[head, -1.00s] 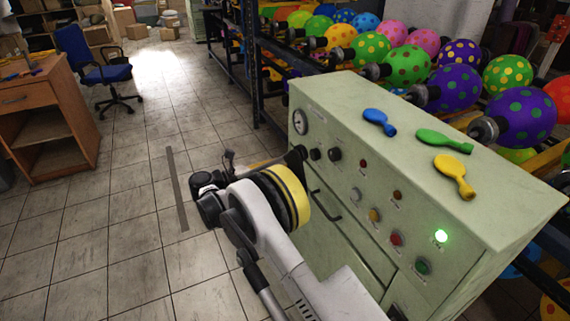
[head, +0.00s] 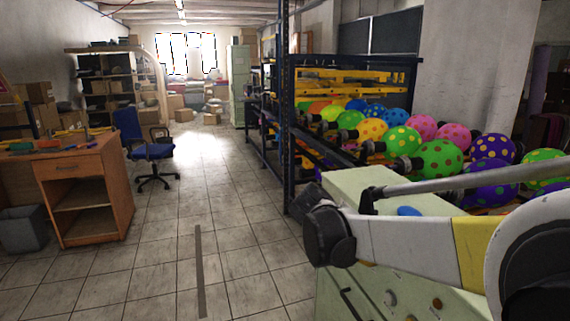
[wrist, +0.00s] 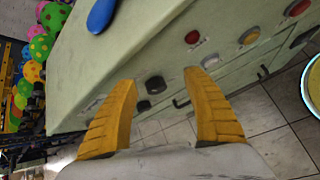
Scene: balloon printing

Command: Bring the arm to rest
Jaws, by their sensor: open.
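My gripper (wrist: 160,78) shows in the wrist view with its two yellow fingers spread apart and nothing between them. Beyond the fingers is the pale green machine (wrist: 110,65), with black knobs and coloured buttons on its front. A blue balloon (wrist: 101,14) lies on the machine's top. In the head view my arm (head: 400,240) stretches across the machine (head: 350,185), above its top and front. The blue balloon there (head: 409,211) is partly hidden behind the arm. I cannot make out the gripper's fingers in the head view.
A dark rack (head: 287,130) with several patterned balloons (head: 440,160) stands behind the machine. On the left are a wooden desk (head: 115,190), a blue chair (head: 150,150) and a grey bin (head: 22,230).

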